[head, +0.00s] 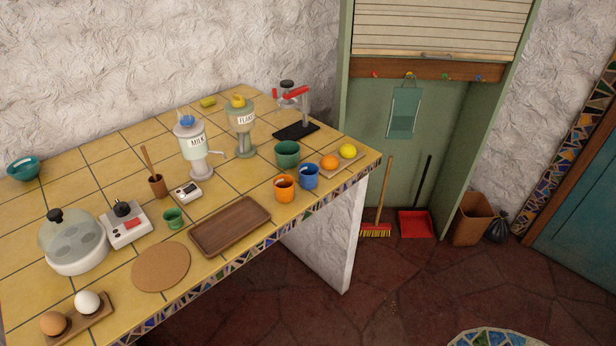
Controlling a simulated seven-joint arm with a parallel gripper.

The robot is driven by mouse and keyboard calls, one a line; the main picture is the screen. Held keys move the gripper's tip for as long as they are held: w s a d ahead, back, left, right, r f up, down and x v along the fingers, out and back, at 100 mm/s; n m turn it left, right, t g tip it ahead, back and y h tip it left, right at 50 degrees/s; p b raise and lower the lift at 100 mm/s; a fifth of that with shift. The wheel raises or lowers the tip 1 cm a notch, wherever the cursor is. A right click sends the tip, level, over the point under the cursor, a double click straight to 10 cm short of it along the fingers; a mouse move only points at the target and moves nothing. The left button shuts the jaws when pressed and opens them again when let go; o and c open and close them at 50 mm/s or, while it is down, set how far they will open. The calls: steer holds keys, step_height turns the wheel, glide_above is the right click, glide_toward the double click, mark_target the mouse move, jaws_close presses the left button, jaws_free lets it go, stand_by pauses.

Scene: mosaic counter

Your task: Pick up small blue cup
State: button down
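The small blue cup (309,177) stands upright on the yellow tiled counter (232,188), near its front edge toward the right end. An orange cup (284,188) stands close on its left. A larger green cup (287,154) stands just behind it. My gripper is not in view, so nothing is seen touching the blue cup.
A wooden tray (230,226) lies left of the cups along the front edge. The milk dispenser (194,150) and flakes dispenser (241,125) stand tall behind. The floor (405,280) in front is clear.

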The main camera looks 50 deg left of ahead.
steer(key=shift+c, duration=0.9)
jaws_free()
